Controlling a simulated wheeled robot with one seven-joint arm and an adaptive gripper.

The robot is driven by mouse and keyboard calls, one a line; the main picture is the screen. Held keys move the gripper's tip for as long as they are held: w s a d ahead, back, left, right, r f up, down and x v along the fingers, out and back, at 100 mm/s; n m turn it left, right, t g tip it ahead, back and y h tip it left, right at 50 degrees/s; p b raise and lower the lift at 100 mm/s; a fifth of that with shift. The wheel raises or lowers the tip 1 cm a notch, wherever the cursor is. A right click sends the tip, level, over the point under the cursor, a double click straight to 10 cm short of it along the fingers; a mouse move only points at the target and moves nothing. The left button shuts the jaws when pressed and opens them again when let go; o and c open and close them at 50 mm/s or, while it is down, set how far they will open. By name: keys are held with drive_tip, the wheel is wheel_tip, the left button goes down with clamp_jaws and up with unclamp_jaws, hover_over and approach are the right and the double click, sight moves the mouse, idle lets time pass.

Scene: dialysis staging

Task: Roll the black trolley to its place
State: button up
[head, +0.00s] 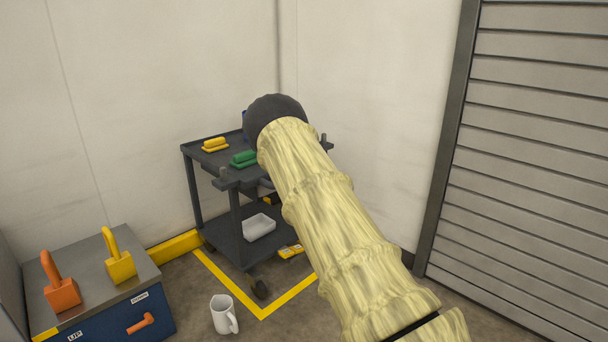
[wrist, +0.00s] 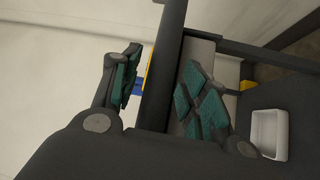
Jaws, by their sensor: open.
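The black trolley (head: 226,238) stands in the corner, with its lower shelf and casters over a floor area outlined in yellow tape (head: 230,290). The near caster shows inside the outline; its right side is hidden behind my arm. In the head view my gripper's fingers are hidden by my dark wrist, which is over the trolley's top. In the wrist view my gripper (wrist: 160,88) is open, its teal-padded fingers on either side of a dark bar (wrist: 165,60) that seems to be part of the trolley. I cannot tell if they touch it.
Yellow (head: 215,145) and green (head: 243,159) items lie on the trolley's top, a white tray (head: 259,227) on its lower shelf. A yellow bar (head: 176,246) runs along the wall. A slatted shutter (head: 530,150) is right.

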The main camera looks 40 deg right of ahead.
drive_tip(key=v, duration=1.2)
idle(0.4)
